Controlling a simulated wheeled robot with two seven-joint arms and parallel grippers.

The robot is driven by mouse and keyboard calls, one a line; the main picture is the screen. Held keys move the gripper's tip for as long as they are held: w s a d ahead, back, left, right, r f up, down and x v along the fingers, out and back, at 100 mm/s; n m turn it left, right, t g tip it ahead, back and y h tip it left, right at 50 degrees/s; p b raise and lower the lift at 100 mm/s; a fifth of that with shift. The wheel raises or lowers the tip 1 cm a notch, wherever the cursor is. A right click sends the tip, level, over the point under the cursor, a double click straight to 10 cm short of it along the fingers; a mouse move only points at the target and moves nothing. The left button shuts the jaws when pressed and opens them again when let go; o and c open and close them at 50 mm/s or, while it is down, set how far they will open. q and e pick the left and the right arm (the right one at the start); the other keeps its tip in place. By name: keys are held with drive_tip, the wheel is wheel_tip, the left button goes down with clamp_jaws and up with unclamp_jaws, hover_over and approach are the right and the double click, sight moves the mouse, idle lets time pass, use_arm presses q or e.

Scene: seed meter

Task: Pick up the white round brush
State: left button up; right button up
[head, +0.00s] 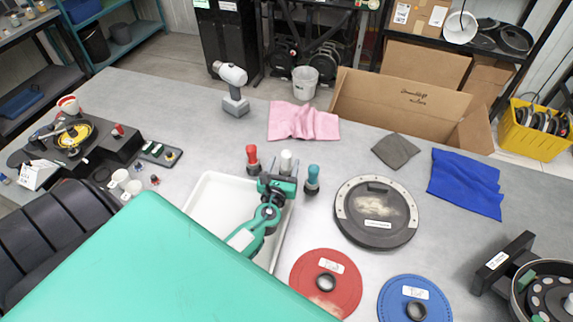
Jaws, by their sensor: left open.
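The white round brush (287,158) stands upright on the grey table near the middle of the head view, between a red brush (252,157) and a teal brush (312,178). Its white top shows; its lower part is hidden behind my left gripper (284,177). The left gripper is open and low, right at the near side of the white brush. I cannot tell whether the fingers are around the brush or just in front of it. My right gripper is not in view.
A white tray (207,205) lies under my left arm. A pink cloth (303,121), a black round cover (376,240), a red disc (322,301) and a blue disc (394,294) lie nearby. A white drill-like tool (232,75) stands behind. Bare table lies left of the pink cloth.

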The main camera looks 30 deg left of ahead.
sight(285, 162)
use_arm(q)
drive_tip(key=shift+w+a+r, duration=0.1)
drive_tip(key=shift+w+r, duration=0.05)
drive_tip(key=shift+w, duration=0.15)
drive_tip(key=p+x, duration=0.1)
drive_tip(key=x, duration=0.2)
drive_tip(key=shift+w+p, duration=0.2)
drive_tip(key=shift+p, duration=0.2)
drive_tip(key=shift+w+a+f, duration=0.2)
drive_tip(key=shift+w+a, duration=0.05)
drive_tip(key=shift+w, duration=0.25)
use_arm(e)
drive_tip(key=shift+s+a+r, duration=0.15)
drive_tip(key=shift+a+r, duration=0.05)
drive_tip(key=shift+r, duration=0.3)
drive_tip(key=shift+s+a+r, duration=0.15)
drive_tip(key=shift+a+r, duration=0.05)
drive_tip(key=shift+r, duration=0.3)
use_arm(q)
drive_tip(key=shift+c, duration=0.5)
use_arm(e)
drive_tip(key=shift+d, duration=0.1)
use_arm(q)
drive_tip(key=c, duration=1)
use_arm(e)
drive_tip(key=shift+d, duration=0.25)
